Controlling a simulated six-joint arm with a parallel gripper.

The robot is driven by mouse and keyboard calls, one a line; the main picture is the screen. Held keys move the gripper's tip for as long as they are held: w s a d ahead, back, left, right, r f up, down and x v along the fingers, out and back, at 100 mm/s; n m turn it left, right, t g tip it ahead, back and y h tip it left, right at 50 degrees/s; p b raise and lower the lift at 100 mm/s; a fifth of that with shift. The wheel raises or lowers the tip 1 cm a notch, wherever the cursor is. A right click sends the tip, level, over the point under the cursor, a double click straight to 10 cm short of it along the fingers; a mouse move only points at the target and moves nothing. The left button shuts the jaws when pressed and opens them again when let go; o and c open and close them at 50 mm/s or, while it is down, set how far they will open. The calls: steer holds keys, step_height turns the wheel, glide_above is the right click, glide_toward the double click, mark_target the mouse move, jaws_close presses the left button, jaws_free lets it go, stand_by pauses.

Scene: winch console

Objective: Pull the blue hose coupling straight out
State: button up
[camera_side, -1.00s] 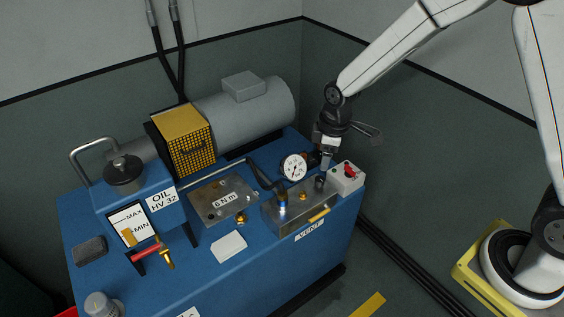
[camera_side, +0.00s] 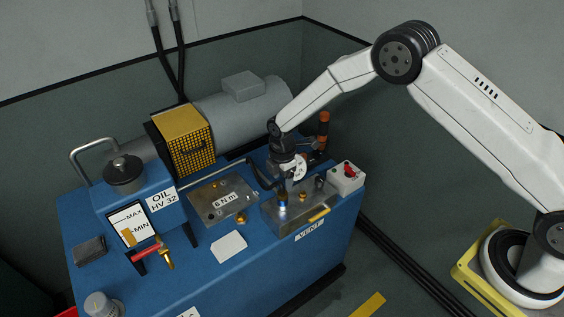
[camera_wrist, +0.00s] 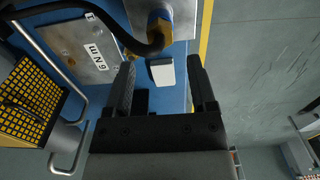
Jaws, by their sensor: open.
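The blue hose coupling (camera_side: 283,203) sits upright on the metal block (camera_side: 297,217), with the black hose (camera_side: 262,178) running to it. In the wrist view the coupling (camera_wrist: 160,20) shows at the top, blue with a brass-coloured part, beyond my fingertips. My gripper (camera_side: 288,185) is just above and behind the coupling in the side view, partly hiding the hose end. In the wrist view my gripper (camera_wrist: 161,66) is open, its two black fingers apart and nothing held between them. The exact gap to the coupling is hard to tell.
The pressure gauge (camera_side: 299,168) is close behind my gripper and partly covered. A white box with a red knob (camera_side: 349,178) stands to the right. A plate marked 6 N m (camera_side: 224,199) and a white card (camera_side: 229,246) lie to the left and front.

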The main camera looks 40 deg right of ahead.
mark_target(282, 193)
steer(key=shift+f, duration=0.2)
steer(key=shift+f, duration=3.3)
steer(key=c, duration=1)
jaws_close()
steer(key=shift+r, duration=0.5)
steer(key=shift+r, duration=0.4)
steer(key=shift+r, duration=0.35)
